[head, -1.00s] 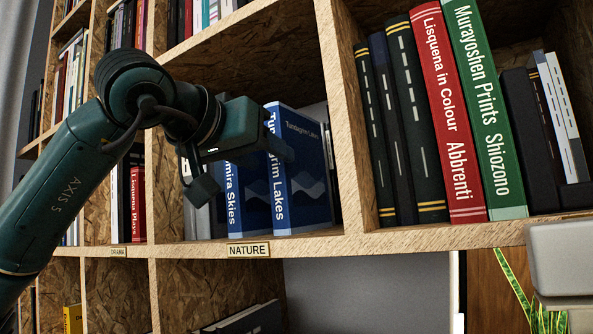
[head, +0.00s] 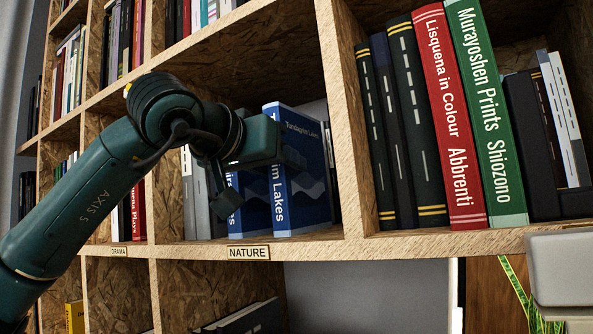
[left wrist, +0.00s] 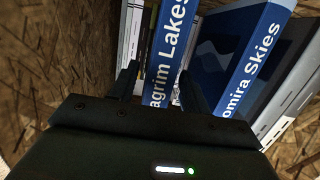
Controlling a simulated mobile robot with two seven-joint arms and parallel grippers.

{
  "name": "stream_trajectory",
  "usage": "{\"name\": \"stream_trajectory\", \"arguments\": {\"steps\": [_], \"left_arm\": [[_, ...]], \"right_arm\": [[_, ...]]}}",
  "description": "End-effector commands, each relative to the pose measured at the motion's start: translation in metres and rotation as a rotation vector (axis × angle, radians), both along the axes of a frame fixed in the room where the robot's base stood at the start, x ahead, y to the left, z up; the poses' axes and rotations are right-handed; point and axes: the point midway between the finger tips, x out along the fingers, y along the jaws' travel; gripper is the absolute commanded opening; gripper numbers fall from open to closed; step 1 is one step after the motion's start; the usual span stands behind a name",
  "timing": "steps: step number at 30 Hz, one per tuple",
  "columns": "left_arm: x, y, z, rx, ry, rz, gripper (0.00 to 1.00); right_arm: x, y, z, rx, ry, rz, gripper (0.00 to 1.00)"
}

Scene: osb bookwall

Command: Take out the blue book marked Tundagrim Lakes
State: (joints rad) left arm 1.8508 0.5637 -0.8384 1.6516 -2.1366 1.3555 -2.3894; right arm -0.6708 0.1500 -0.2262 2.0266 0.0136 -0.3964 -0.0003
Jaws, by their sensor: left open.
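The blue book marked Tundagrim Lakes (head: 302,175) stands upright in the NATURE compartment, its spine facing out and its front cover partly showing. My left gripper (head: 262,180) is at its spine and covers the upper part of the title. In the left wrist view, my open left gripper (left wrist: 160,85) has one finger on each side of the Tundagrim Lakes spine (left wrist: 167,52). I cannot tell whether the fingers touch it. A second blue book, whose title ends in Skies (left wrist: 258,50), stands beside it. My right gripper is not in view.
Grey books (head: 193,190) stand left of the blue pair. A wooden upright (head: 342,120) separates them from dark, red (head: 447,120) and green (head: 485,115) books. The shelf's front edge (head: 300,249) runs below. A pale grey object (head: 565,262) is at lower right.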

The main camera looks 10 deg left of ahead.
Motion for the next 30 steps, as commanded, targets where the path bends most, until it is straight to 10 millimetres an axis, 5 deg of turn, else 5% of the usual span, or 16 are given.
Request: {"name": "stream_trajectory", "arguments": {"steps": [15, 30], "left_arm": [[0.0063, -0.0026, -0.0017, 0.000, 0.000, 0.000, 0.47], [0.0061, -0.0025, -0.0014, 0.000, 0.000, 0.000, 0.07]], "right_arm": [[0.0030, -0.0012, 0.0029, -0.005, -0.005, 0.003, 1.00], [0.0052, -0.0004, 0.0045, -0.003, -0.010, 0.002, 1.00]]}}
